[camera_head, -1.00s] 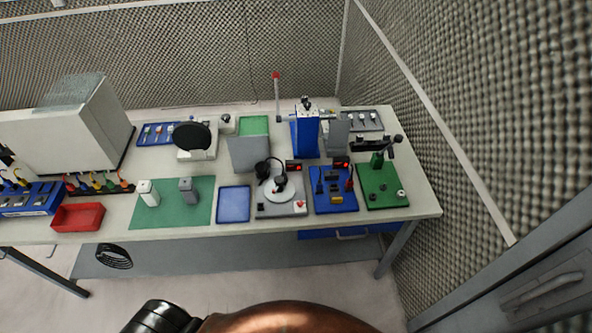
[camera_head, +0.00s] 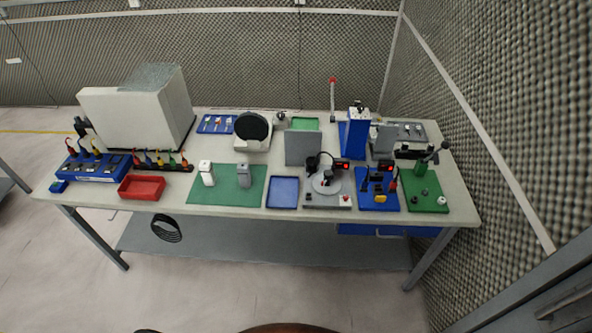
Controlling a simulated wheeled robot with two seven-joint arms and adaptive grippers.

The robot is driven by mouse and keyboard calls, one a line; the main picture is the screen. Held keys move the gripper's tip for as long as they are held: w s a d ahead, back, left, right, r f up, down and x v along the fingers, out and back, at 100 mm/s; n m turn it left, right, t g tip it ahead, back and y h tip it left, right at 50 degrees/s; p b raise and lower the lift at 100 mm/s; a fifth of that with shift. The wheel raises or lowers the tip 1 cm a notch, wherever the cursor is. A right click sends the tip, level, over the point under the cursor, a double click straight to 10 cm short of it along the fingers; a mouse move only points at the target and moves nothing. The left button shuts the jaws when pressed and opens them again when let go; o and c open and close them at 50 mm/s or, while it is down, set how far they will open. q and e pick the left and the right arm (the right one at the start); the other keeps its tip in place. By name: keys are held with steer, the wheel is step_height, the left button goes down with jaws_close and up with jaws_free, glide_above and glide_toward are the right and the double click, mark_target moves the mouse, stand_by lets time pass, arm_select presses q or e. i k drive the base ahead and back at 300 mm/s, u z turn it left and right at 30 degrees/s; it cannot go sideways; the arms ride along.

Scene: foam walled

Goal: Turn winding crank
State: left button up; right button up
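A green base plate (camera_head: 425,203) lies at the right end of the workbench. A green post (camera_head: 421,167) stands on its back part, with a dark arm ending in a black knob (camera_head: 445,146) leaning up to the right. This looks like the winding crank, but it is too small to be certain. Small dark and white round parts sit on the front of the plate. Neither of my grippers is in view, and nothing touches the crank.
The workbench (camera_head: 110,196) is crowded. Left of the crank are a blue board (camera_head: 378,203), a turntable unit (camera_head: 327,201) and an empty blue tray (camera_head: 283,192). A red tray (camera_head: 142,187) is farther left. A foam wall (camera_head: 500,110) rises close on the right. The floor in front is clear.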

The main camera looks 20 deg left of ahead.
mark_target(324, 184)
steer(key=u, duration=0.7)
steer(key=i, duration=0.7)
steer(key=z, duration=0.9)
